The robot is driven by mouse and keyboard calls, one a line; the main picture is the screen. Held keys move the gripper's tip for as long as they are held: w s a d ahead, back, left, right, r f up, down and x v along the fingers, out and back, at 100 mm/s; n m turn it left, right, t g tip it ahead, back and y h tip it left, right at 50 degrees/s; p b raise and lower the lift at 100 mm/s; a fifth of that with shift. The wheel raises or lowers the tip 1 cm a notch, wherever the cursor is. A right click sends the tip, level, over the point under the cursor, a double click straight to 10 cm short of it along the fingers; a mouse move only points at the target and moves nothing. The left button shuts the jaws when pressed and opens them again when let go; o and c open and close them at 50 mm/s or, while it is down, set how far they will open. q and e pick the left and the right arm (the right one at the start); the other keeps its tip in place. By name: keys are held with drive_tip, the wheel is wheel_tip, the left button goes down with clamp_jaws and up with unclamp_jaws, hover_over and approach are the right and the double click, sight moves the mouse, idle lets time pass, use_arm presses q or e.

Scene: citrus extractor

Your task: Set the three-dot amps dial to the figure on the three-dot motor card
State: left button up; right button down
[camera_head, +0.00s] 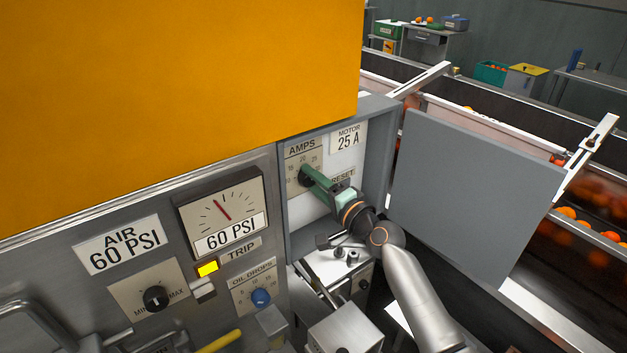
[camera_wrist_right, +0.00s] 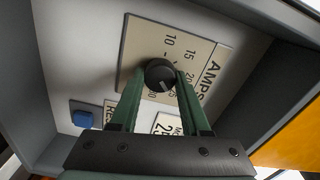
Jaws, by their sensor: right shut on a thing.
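The amps dial (camera_head: 303,178) is a black knob on a beige plate inside an open grey box. It also shows in the right wrist view (camera_wrist_right: 160,74), with figures including 10, 15 and 20 around it. Its white mark points toward the lower right there; the exact figure is unclear. The motor card (camera_head: 348,138) above right of the dial reads 25 A. I cannot make out dots on either. My right gripper (camera_head: 306,176) is shut on the dial knob, one green finger on each side. My left gripper is not in view.
The box's grey door (camera_head: 470,195) stands open at the right. A blue reset button (camera_wrist_right: 84,118) is below the dial's plate. An oil drops dial (camera_head: 261,297), trip lamp (camera_head: 207,268) and air knob (camera_head: 155,298) are on the panel to the left. A yellow cover (camera_head: 170,100) overhangs.

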drive_tip(key=shift+c, duration=1.9)
unclamp_jaws()
drive_tip(key=p+v, duration=0.1)
drive_tip(key=v, duration=1.1)
drive_tip(key=shift+s, duration=0.2)
drive_tip(key=shift+d, duration=0.1)
